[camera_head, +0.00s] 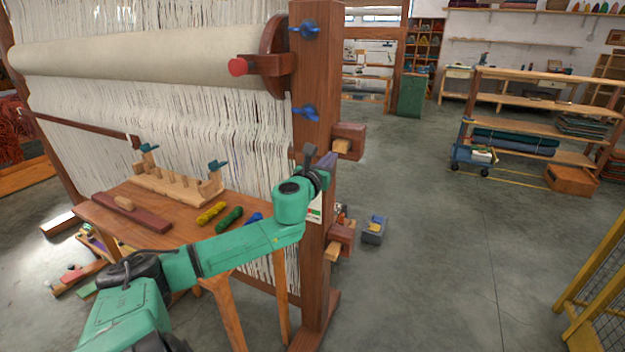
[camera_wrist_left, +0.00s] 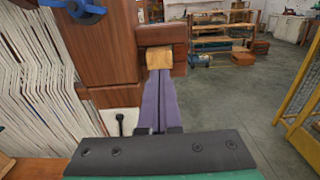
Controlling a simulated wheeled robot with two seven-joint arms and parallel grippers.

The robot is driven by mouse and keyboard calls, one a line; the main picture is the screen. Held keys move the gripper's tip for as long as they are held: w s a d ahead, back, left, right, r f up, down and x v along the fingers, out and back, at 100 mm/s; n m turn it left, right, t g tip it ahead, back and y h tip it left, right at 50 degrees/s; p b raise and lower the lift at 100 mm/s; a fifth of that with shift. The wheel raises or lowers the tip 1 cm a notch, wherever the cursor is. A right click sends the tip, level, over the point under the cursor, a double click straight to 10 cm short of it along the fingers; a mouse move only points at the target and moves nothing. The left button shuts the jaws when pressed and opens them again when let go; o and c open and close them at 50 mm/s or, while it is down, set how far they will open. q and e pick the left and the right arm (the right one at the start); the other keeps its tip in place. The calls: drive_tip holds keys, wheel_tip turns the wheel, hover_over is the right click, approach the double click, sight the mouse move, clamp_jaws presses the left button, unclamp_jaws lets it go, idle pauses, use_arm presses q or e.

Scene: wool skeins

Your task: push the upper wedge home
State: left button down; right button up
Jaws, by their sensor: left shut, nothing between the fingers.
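The upper wedge (camera_head: 342,147) is a pale wooden block set in a dark red-brown beam end (camera_head: 352,131) that sticks out of the right side of the loom post (camera_head: 314,110). In the left wrist view the wedge (camera_wrist_left: 159,57) shows its pale end below the beam end (camera_wrist_left: 162,34). My left gripper (camera_head: 328,160) is beside the post, just left of and below the wedge. In the left wrist view its purple fingers (camera_wrist_left: 160,76) are shut and empty, their tips pointing at the wedge's end. I cannot tell whether they touch it. My right gripper is not in view.
A lower beam end (camera_head: 342,235) with another pale wedge (camera_head: 332,252) sits further down the post. A small wooden table (camera_head: 165,255) with skeins stands left, under my arm.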

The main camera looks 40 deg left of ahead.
use_arm(q)
drive_tip(key=v, duration=0.9)
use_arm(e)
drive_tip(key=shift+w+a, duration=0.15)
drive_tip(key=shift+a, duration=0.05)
use_arm(q)
drive_tip(key=shift+s+d, duration=0.1)
drive_tip(key=shift+s, duration=0.15)
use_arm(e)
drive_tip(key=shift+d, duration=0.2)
